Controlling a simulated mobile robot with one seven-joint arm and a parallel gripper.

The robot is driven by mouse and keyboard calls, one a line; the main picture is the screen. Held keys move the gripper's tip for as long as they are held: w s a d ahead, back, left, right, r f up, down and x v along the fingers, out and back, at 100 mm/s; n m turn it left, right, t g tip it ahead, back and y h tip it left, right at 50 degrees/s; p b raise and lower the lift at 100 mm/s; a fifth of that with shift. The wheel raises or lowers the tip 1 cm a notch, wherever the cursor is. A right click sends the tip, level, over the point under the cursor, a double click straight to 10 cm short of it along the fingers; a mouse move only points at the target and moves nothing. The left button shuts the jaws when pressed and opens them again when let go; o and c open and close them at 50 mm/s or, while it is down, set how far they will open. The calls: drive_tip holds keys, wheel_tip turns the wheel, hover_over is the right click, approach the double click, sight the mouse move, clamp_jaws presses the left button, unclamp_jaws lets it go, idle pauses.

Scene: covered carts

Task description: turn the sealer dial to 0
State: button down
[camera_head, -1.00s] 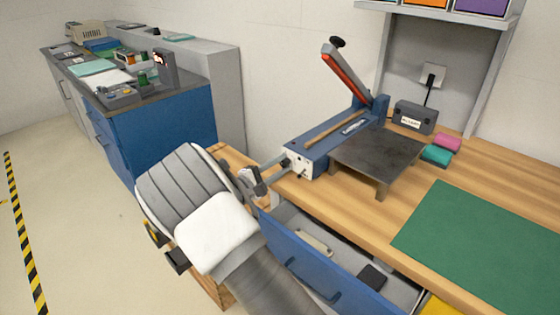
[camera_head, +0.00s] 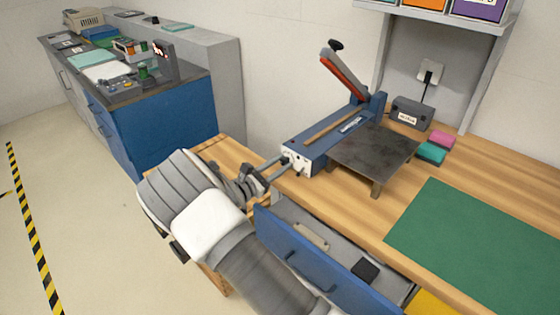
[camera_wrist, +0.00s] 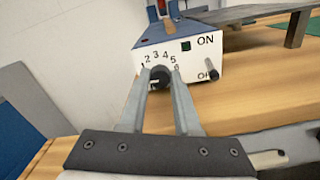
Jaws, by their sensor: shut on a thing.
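The blue impulse sealer (camera_head: 325,140) stands on the wooden bench with its red-edged arm raised. Its white end panel (camera_wrist: 196,59) faces my wrist camera. The black dial (camera_wrist: 159,77) is on the panel's left, with the numbers 1 to 6 arced over it; a 0 is not visible. My gripper (camera_wrist: 160,82) is shut on the dial, with one finger on each side. The dial's pointer is not clear to me. In the head view my gripper (camera_head: 280,166) reaches the panel from the left, and the dial is too small to make out.
Right of the dial is a switch lever (camera_wrist: 211,68) between ON and a partly hidden OFF label. A dark metal platform (camera_head: 372,153) stands beside the sealer. An open blue drawer (camera_head: 310,260) juts out below my arm. A green mat (camera_head: 480,235) lies to the right.

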drive_tip(key=shift+n, duration=0.4)
drive_tip(key=c, duration=0.6)
unclamp_jaws()
drive_tip(key=v, duration=1.7)
drive_tip(key=shift+s+a+r, duration=0.1)
drive_tip(key=shift+s+a, duration=0.05)
drive_tip(key=shift+s, duration=0.05)
